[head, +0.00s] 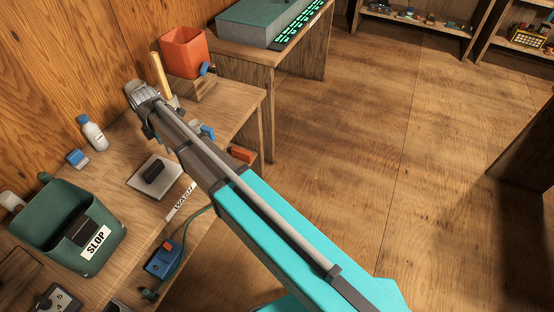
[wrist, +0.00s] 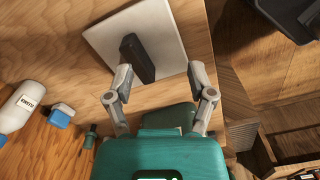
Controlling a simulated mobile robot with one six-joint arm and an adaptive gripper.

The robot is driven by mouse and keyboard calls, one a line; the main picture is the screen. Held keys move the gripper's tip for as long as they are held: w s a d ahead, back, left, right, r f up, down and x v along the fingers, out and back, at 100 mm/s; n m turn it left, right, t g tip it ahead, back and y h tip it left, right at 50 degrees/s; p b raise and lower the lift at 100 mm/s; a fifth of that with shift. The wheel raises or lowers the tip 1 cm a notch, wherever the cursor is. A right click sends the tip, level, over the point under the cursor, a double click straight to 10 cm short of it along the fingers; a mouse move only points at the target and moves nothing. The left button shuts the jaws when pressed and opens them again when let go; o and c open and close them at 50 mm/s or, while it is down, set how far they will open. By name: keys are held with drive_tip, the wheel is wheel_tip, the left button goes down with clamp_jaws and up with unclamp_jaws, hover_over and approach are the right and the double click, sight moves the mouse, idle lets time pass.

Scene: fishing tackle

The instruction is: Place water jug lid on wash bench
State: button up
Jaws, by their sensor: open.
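A pale square plate with a black bar-shaped handle (head: 140,184) lies flat on the wash bench (head: 120,208); it looks like the water jug lid. It also shows in the wrist view (wrist: 100,38), with the handle upright in the picture. My gripper (wrist: 160,95) is open and empty. Its two fingers are spread apart in front of the plate's near side, and the handle's lower end appears between them. I cannot tell the gap between fingers and plate. In the head view my arm's far end is over the bench, behind the plate.
A green slop bucket (head: 58,250) stands left of the plate. A white bottle (head: 94,136) and a small blue box (head: 77,158) stand by the wall. An orange container (head: 183,55) with a blue tap stands at the back. A WASH label marks the front edge. The floor at right is clear.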

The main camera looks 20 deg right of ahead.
drive_tip(key=s+d+m, duration=0.5)
drive_tip(key=d+m, duration=0.3)
drive_tip(key=d, duration=0.3)
drive_tip(key=s+d+m, duration=0.6)
drive_tip(key=d+m, duration=0.2)
drive_tip(key=d, duration=0.4)
drive_tip(key=s+d+m, duration=0.6)
drive_tip(key=d+m, duration=0.1)
drive_tip(key=d, duration=0.5)
drive_tip(key=shift+d+m, duration=0.15)
drive_tip(key=shift+m, duration=0.25)
